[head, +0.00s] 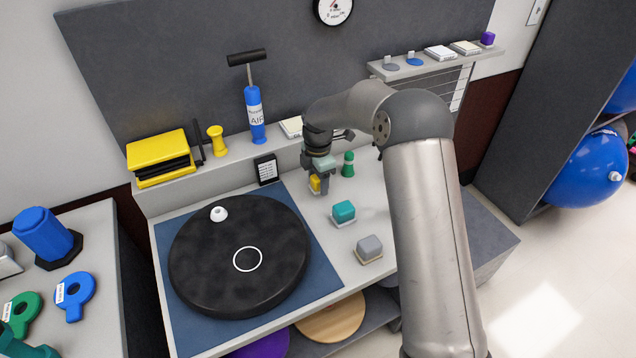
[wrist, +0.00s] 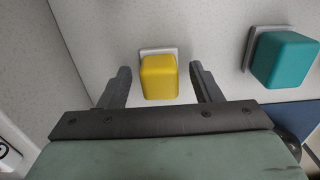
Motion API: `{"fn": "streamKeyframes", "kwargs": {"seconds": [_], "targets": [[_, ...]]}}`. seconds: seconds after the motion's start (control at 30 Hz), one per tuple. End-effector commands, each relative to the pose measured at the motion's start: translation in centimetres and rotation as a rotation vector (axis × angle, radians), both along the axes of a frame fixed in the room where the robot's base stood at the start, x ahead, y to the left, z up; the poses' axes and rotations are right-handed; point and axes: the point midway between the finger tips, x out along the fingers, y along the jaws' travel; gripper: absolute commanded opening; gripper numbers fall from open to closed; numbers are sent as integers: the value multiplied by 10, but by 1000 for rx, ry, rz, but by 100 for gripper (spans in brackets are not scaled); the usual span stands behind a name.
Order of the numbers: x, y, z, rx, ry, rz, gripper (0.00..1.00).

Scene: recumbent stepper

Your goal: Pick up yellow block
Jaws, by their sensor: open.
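The yellow block (wrist: 159,78) sits on a small pale base on the light worktop. In the wrist view it lies between the two spread fingers of my gripper (wrist: 160,82), with a gap on each side. In the head view my gripper (head: 319,184) points down at the worktop, and the yellow block (head: 315,184) shows partly behind its fingers. My gripper is open and holds nothing.
A teal block (head: 344,211) and a grey block (head: 369,248) stand on the worktop nearby. A green peg (head: 348,165) is close on the right. A black disc (head: 240,285) lies on a blue mat at left. A small black-framed card (head: 266,169) stands behind.

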Motion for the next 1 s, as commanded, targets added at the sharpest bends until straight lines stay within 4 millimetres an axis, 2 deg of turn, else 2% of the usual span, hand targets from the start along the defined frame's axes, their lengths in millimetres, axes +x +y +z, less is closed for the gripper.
{"fn": "streamKeyframes", "kwargs": {"seconds": [0.07,0.2,0.23,0.67,0.87,1.0], "targets": [[0,0,0,0,0,0,55],[0,0,0,0,0,0,16],[0,0,0,0,0,0,10],[1,0,7,1,-2,-1,10],[1,0,33,1,-3,-1,10],[-25,7,63,1,-5,3,10]]}}
